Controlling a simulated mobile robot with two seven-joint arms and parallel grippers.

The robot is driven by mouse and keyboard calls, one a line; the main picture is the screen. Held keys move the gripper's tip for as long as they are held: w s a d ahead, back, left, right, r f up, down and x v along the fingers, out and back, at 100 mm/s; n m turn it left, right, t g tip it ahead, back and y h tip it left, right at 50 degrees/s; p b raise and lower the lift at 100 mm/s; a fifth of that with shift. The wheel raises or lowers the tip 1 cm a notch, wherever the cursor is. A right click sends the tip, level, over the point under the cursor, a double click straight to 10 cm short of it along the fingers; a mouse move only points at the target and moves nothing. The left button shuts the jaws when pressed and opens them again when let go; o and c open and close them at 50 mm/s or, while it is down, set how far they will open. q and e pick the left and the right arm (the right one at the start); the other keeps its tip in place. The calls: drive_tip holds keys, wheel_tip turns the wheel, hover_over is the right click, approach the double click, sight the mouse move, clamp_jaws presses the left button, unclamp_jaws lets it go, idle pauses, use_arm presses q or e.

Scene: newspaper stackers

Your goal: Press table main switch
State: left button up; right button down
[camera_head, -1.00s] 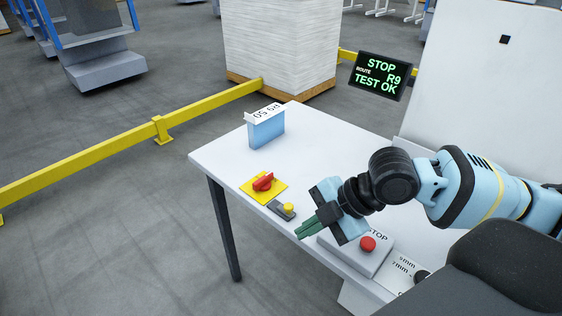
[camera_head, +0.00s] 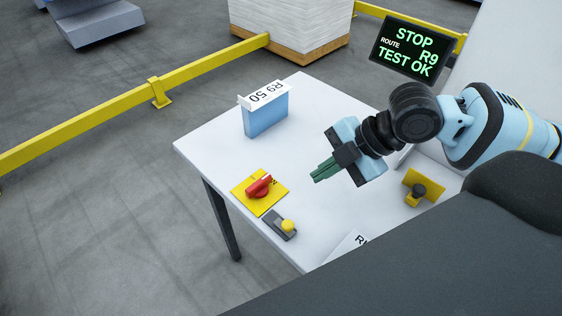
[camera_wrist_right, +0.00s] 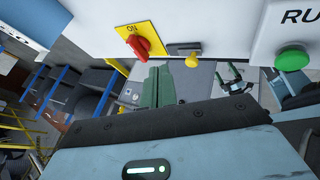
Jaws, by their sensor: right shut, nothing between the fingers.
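The table main switch is a red rotary knob (camera_head: 259,187) on a yellow plate (camera_head: 267,203) near the left front edge of the white table (camera_head: 215,150). The knob also shows in the right wrist view (camera_wrist_right: 138,46), with "ON" on its plate. My right gripper (camera_head: 322,170) is shut and empty, its green fingertips to the right of the switch and apart from it. In the right wrist view its fingers (camera_wrist_right: 152,88) point toward the switch plate. A dark claw-like part (camera_wrist_right: 233,78) there may be my left gripper; its state is unclear.
A small grey box with a yellow button (camera_head: 287,226) sits just in front of the switch. A blue holder (camera_head: 265,115) with a "R9 50" card stands behind it. A screen (camera_head: 408,48) reads "STOP R9 TEST OK". A green button (camera_wrist_right: 292,58) shows in the wrist view.

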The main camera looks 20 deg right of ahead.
use_arm(q)
drive_tip(key=shift+w+d, duration=0.25)
drive_tip(key=shift+w, duration=0.05)
use_arm(e)
drive_tip(key=shift+w+d, duration=0.2)
drive_tip(key=shift+w, duration=0.1)
use_arm(q)
drive_tip(key=shift+s, duration=0.1)
use_arm(e)
drive_tip(key=shift+a, duration=0.1)
approach(266, 188)
drive_tip(key=s+f, duration=0.1)
drive_tip(key=s+a+f, duration=0.1)
drive_tip(key=f, duration=0.1)
drive_tip(key=shift+s+f, duration=0.25)
drive_tip(key=shift+f, duration=0.1)
drive_tip(key=w, duration=0.1)
drive_tip(key=w+a, duration=0.1)
drive_tip(key=w, duration=0.1)
drive_tip(key=shift+a+f, duration=0.2)
drive_tip(key=shift+w+a+f, duration=0.1)
drive_tip(key=shift+w+a, duration=0.1)
drive_tip(key=shift+w, duration=0.35)
use_arm(q)
drive_tip(key=shift+f, duration=0.1)
